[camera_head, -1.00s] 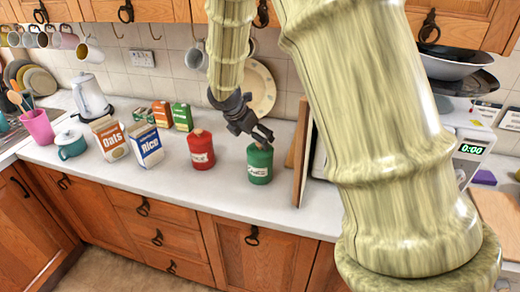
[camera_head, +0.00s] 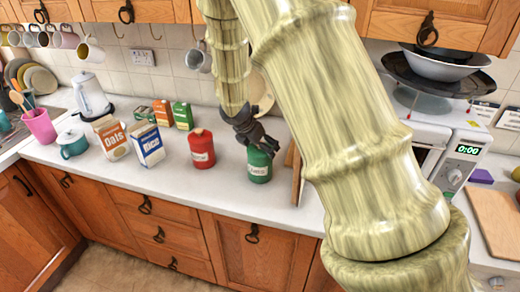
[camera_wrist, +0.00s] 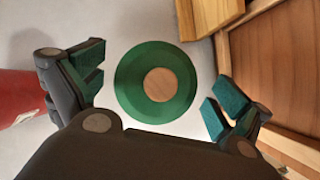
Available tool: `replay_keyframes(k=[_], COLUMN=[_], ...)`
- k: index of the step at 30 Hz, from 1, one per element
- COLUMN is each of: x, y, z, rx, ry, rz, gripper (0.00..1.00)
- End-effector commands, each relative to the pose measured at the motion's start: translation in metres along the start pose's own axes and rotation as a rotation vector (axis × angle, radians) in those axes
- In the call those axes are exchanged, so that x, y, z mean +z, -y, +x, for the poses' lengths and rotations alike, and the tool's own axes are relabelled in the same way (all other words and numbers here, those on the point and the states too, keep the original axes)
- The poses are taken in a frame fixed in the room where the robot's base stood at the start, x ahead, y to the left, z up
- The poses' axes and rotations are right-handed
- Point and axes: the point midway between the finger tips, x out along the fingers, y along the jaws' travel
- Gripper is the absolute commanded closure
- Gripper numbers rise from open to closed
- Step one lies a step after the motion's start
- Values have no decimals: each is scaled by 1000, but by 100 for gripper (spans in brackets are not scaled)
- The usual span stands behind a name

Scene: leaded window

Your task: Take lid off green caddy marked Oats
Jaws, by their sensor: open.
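The green caddy (camera_head: 259,166) stands upright on the counter, with a pale label whose writing is too small to read. Its round green lid (camera_wrist: 128,82) with a wooden knob (camera_wrist: 160,84) is on it, seen from above in the wrist view. My gripper (camera_head: 268,146) is open over the caddy. In the wrist view my gripper's (camera_wrist: 152,88) fingers lie on either side of the lid, with gaps between them and its rim. The caddy's body is hidden under the lid in that view, and my gripper covers part of its top in the head view.
A red caddy (camera_head: 201,149) stands close on the left; it also shows in the wrist view (camera_wrist: 18,97). Wooden boards (camera_head: 297,172) lean close on the right. Boxes of Oats (camera_head: 111,138) and Rice (camera_head: 148,145) stand further left. The counter front is clear.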

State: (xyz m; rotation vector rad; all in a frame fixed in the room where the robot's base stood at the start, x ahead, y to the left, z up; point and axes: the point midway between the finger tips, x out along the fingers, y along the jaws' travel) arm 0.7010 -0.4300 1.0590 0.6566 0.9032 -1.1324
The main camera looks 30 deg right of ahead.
Motion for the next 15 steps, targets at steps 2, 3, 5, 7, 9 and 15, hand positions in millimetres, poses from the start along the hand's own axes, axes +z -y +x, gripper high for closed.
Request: replay_keyframes(k=[2, 3, 5, 7, 9, 15], x=[0, 0, 0, 0, 0, 0], y=[0, 0, 0, 0, 0, 0], z=[0, 0, 0, 0, 0, 0], rx=[0, 0, 0, 0, 0, 0], ry=[0, 0, 0, 0, 0, 0], rz=[0, 0, 0, 0, 0, 0], gripper=[0, 4, 15, 27, 40, 41])
